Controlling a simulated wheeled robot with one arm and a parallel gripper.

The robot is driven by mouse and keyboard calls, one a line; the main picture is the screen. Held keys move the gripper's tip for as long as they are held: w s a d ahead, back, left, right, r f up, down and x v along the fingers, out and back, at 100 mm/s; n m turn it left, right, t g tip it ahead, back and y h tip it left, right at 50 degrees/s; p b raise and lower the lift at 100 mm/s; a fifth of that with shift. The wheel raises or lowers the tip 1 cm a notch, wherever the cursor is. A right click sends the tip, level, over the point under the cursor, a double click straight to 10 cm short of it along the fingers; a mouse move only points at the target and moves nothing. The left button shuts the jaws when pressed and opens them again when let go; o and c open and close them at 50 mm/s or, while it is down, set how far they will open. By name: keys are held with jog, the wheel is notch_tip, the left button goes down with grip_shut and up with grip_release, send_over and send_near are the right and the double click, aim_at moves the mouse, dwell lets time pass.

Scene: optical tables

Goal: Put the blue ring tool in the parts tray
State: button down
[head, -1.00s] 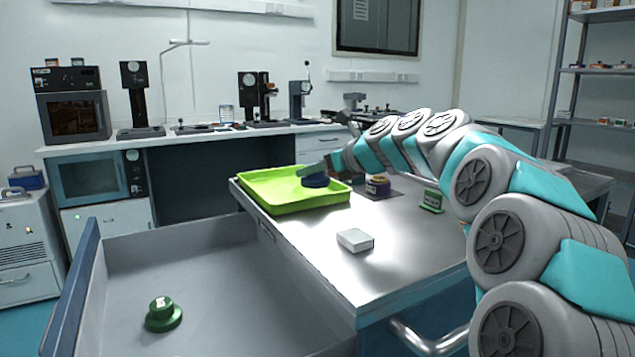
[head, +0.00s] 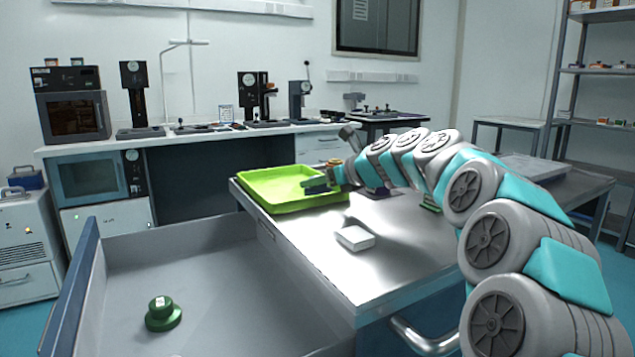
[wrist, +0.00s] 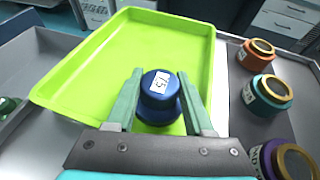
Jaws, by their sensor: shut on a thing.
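The blue ring tool (wrist: 159,97), with a white label, sits between the two fingers of my gripper (wrist: 160,90) in the wrist view. My gripper is shut on it. In the head view my gripper (head: 325,182) is at the right part of the lime-green parts tray (head: 262,193), low over its floor. The tray shows large in the wrist view (wrist: 110,62), with the blue tool over its near end. I cannot tell whether the tool touches the tray floor. In the head view the tool is mostly hidden by my gripper.
A white box (head: 355,238) lies on the metal tabletop. A green ring tool (head: 163,313) stands in the open drawer (head: 220,290).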

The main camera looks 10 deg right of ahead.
jog(key=shift+c, duration=1.4)
grip_release()
jog(key=shift+f, duration=0.15)
jog(key=v, duration=1.2)
